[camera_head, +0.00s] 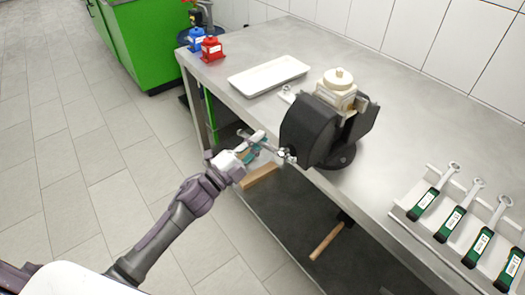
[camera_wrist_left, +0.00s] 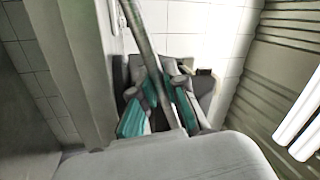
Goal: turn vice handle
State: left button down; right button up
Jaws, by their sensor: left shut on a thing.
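The dark grey vice (camera_head: 308,130) stands at the front edge of the metal workbench, with a cream-coloured pump part (camera_head: 336,90) between its jaws. The vice handle (camera_head: 287,155) is at the front end of the vice's screw. My left gripper (camera_head: 260,146) is at the handle, in front of the bench edge, and is shut on it. In the left wrist view the handle (camera_wrist_left: 146,45) shows as a grey bar running down between the teal finger pads of my left gripper (camera_wrist_left: 160,105), which hide part of it. My right gripper is in neither view.
A white tray (camera_head: 268,76) and red (camera_head: 212,50) and blue (camera_head: 195,40) items lie on the bench (camera_head: 385,150) behind the vice. Several green-handled wrenches lie in a rack (camera_head: 405,204) at the right. A lower shelf is under the bench. Tiled floor at left is free.

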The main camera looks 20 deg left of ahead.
pick_arm(q)
jog(key=shift+w+a+r+m+g+h, duration=0.1)
jog(key=shift+r+m+g+h, duration=0.1)
jog(key=shift+r+m, duration=0.35)
jog(key=shift+a+r+m+g+h, duration=0.1)
jog(key=shift+r+m+h, duration=0.1)
jog(key=shift+m, duration=0.65)
jog(key=shift+w+a+r+m+g+h, duration=0.1)
jog(key=shift+r+m+h, duration=0.1)
jog(key=shift+r+m, duration=0.35)
jog(key=shift+f+m, duration=0.1)
jog(key=shift+m, duration=0.15)
jog(key=shift+s, duration=0.1)
jog(key=c, duration=1.6)
grip_release()
jog(key=shift+o, duration=1.3)
jog(key=shift+s+a, duration=0.2)
jog(key=shift+o, duration=0.7)
jog(key=shift+s+a+r, duration=0.15)
jog(key=shift+s+r, duration=0.1)
jog(key=v, duration=1.1)
jog(key=shift+s+a+f, duration=0.15)
jog(key=shift+s+f, duration=0.1)
